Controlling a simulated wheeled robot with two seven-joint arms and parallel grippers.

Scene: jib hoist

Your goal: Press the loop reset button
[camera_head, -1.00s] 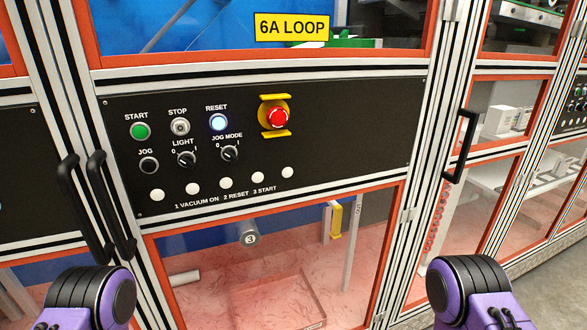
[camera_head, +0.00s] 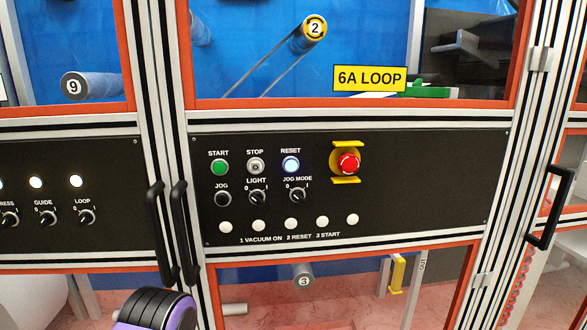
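The reset button (camera_head: 291,164) is a round button glowing bluish white under the label RESET, in the top row of the black control panel (camera_head: 420,195). The green start button (camera_head: 219,167) and the stop button (camera_head: 255,166) are to its left. A yellow sign (camera_head: 370,79) reading 6A LOOP is above the panel. A purple and black part of my arm shows at the bottom left, below the panel and apart from it. Neither of my grippers is in view.
A red emergency stop (camera_head: 348,164) with yellow guards sits right of the reset button. Black door handles stand left (camera_head: 179,233) and right (camera_head: 551,207) of the panel. Knobs (camera_head: 298,195) and white round buttons (camera_head: 290,223) are below. Nothing covers the panel front.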

